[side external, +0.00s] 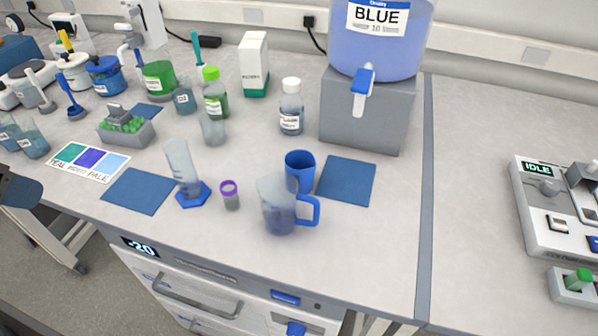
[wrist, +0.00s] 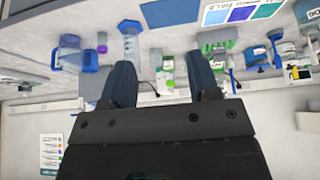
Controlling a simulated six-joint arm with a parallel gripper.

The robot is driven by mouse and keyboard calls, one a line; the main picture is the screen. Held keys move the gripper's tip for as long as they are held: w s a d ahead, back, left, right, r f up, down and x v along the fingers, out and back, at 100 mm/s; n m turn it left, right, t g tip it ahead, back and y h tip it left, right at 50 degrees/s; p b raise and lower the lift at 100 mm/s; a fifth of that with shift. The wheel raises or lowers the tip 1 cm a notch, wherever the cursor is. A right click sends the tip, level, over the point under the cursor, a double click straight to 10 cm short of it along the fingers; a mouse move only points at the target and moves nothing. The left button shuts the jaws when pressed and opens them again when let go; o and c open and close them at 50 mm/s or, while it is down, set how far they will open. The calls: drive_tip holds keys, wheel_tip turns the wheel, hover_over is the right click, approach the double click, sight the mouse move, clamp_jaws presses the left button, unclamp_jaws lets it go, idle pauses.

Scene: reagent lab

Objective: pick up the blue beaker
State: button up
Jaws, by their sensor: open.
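A solid blue beaker-like cup (side external: 300,172) stands upright on the bench, right of centre in the side external view. A clear jug (side external: 277,212) with a blue handle stands directly in front of it and hides part of its lower side. In the wrist view, which is upside down, the blue cup (wrist: 90,60) shows at the upper left beside the jug (wrist: 66,56). My gripper (wrist: 163,72) is open with nothing between its two dark fingers, and is well apart from the cup. In the side external view only a dark piece of my arm shows at the left edge.
A purple-capped vial (side external: 230,196) and a measuring cylinder (side external: 184,172) on a blue base stand left of the cup. A blue mat (side external: 346,181) lies bare to its right. A large dispenser (side external: 367,115) stands behind. The bench's front edge is close to the jug.

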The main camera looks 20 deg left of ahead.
drive_tip(key=o, duration=0.7)
drive_tip(key=w+d+r+m+g, duration=0.1)
drive_tip(key=w+d+r+m, duration=0.1)
drive_tip(key=w+d+m, duration=0.35)
drive_tip(key=w+d+r+m+g, duration=0.1)
drive_tip(key=w+d+r+m, duration=0.15)
drive_tip(key=w, duration=0.65)
drive_tip(key=w+d+r+m+g, duration=0.1)
drive_tip(key=w+d+m, duration=0.3)
drive_tip(key=w, duration=0.3)
drive_tip(key=m+g, duration=0.3)
drive_tip(key=m, duration=0.8)
approach(299, 173)
wheel_tip(299, 173, down, 5)
drive_tip(key=w, duration=0.3)
drive_tip(key=shift+s+a+f, duration=0.1)
drive_tip(key=shift+a+f, duration=0.05)
drive_tip(key=shift+f, duration=1.2)
drive_tip(key=shift+s+a+f, duration=0.1)
drive_tip(key=shift+a+f, duration=0.05)
drive_tip(key=shift+f, duration=1.15)
drive_tip(key=shift+s+a+f, duration=0.1)
drive_tip(key=shift+a+f, duration=0.05)
drive_tip(key=shift+f, duration=1.2)
